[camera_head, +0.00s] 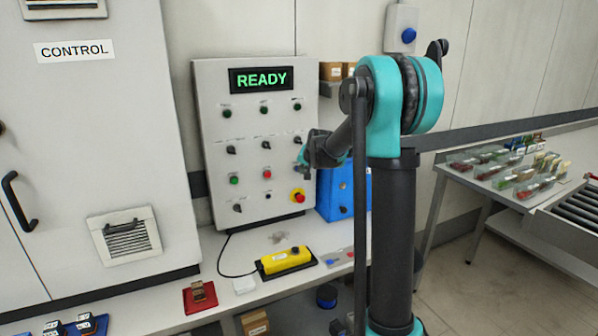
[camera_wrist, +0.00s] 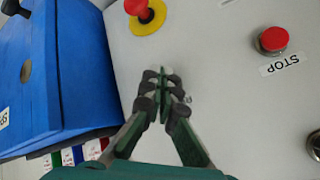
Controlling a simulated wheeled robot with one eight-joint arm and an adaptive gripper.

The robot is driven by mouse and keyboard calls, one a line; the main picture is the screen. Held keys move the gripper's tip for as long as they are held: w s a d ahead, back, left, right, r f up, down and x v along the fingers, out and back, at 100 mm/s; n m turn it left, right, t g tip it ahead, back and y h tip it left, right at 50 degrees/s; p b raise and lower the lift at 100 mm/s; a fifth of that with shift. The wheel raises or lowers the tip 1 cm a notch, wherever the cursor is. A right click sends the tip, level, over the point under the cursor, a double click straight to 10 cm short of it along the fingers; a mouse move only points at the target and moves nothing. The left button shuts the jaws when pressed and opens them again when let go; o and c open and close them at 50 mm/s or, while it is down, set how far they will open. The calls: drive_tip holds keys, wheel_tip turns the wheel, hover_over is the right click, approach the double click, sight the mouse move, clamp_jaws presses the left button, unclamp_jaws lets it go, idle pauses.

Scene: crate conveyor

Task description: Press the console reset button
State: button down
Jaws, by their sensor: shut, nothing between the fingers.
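The console (camera_head: 215,120) is a light grey panel with a green-lettered READY display (camera_head: 261,80) and rows of buttons and knobs. My gripper (camera_head: 302,165) is in front of its lower right side. In the wrist view my gripper (camera_wrist: 160,82) is shut and empty, its fingertips pointing at the panel (camera_wrist: 215,60). A red STOP button (camera_wrist: 273,39) is right of the fingers, and a red mushroom button on a yellow ring (camera_wrist: 147,17) is above them. The fingers cover the panel spot behind them, with a scrap of lettering beside them; no reset button can be made out. Contact cannot be told.
A blue box (camera_wrist: 70,80) stands close to the left of my gripper in the wrist view. A yellow pendant (camera_head: 287,260) lies on the bench below the console. A white CONTROL cabinet (camera_head: 110,140) is at left. A table with packaged goods (camera_head: 485,190) is at right.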

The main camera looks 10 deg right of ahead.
drive_tip(key=shift+s+d, duration=0.15)
drive_tip(key=shift+s, duration=0.35)
drive_tip(key=shift+s, duration=0.1)
drive_tip(key=s, duration=0.1)
drive_tip(key=s+d, duration=0.1)
drive_tip(key=s, duration=0.2)
drive_tip(key=shift+s+d, duration=0.3)
idle(0.5)
drive_tip(key=s+d+f+n+g, duration=0.1)
drive_tip(key=s+f, duration=0.4)
drive_tip(key=s, duration=0.8)
drive_tip(key=s+d+f+n+g+h, duration=0.1)
drive_tip(key=s+f, duration=0.4)
drive_tip(key=s, duration=0.8)
drive_tip(key=s+d+f+n+g, duration=0.1)
drive_tip(key=s+f, duration=0.4)
drive_tip(key=s, duration=0.8)
drive_tip(key=shift+s+d+f+n+g+h, duration=0.35)
drive_tip(key=shift+n+g, duration=0.35)
drive_tip(key=shift+n, duration=0.3)
drive_tip(key=shift+w+a+r, duration=0.1)
drive_tip(key=shift+a+r, duration=0.05)
